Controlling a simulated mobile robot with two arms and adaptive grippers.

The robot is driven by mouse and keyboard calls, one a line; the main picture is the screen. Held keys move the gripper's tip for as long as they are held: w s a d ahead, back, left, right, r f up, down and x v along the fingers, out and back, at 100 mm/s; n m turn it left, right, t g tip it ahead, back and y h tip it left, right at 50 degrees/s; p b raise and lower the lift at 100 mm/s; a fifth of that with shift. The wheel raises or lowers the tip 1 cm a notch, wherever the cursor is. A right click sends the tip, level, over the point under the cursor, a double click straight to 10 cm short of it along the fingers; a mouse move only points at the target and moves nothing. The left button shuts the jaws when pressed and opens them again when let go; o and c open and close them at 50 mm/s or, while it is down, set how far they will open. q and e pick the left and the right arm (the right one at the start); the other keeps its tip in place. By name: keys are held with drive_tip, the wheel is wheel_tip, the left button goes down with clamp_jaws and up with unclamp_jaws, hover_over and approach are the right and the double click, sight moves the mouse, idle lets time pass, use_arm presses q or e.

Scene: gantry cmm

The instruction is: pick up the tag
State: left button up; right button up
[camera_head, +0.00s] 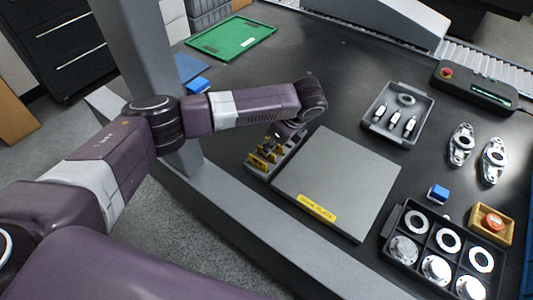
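Several yellow tags (257,161) stand in a small dark grey rack (291,152) left of the grey plate. My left arm reaches in from the left, and its gripper (270,146) points down right over the rack, at the yellow tags. The gripper is small and dark here and partly hidden by my wrist, so I cannot tell whether its fingers are open or shut, or whether they touch a tag. My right gripper is out of view.
A large grey plate (345,175) with a yellow label lies beside the rack. A grey tray (417,127) of metal parts, a dark compartment tray (408,228) of rings and discs, and a blue block (437,194) stand to the right. A grey gantry column (140,55) rises behind my arm.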

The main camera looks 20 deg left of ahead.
use_arm(q)
drive_tip(key=x, duration=0.3)
drive_tip(key=shift+w, duration=0.1)
drive_tip(key=shift+a+f, duration=0.15)
drive_tip(key=shift+f, duration=0.4)
drive_tip(key=shift+w, duration=0.1)
clamp_jaws()
drive_tip(key=shift+r, duration=0.45)
wheel_tip(320, 180, up, 24)
drive_tip(key=p, duration=0.5)
drive_tip(key=shift+f+p, duration=0.15)
drive_tip(key=shift+p, duration=0.2)
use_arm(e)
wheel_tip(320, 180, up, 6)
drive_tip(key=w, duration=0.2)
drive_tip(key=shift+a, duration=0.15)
